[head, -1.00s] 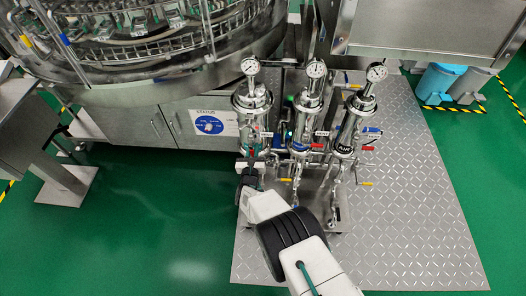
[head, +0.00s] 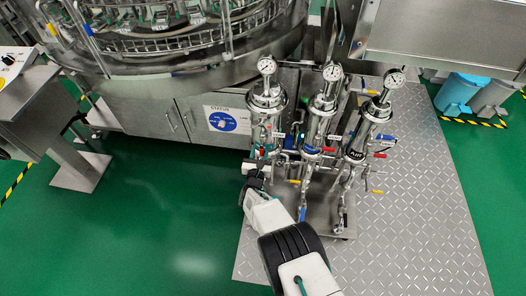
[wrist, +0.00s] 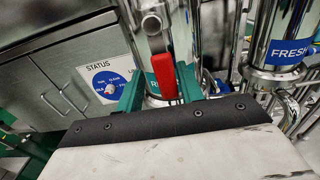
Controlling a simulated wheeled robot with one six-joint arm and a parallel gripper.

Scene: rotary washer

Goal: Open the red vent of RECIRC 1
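The red vent handle (wrist: 165,76) shows in the wrist view, hanging down in front of a steel filter housing with a partly hidden blue label beginning "RE" (wrist: 151,86). My gripper (wrist: 161,84) is open, with one green finger on each side of the red handle. Gaps show between the handle and both fingers. In the head view my gripper (head: 262,163) is at the lower front of the leftmost housing (head: 266,103). The handle is too small there to tell its position.
The middle housing (head: 320,115) and right housing (head: 365,130) stand close by with gauges and coloured valve handles. A blue label reading "FRESH" (wrist: 289,51) is right in the wrist view. The washer cabinet (head: 160,118) is left. Diamond plate floor (head: 410,210) is clear at right.

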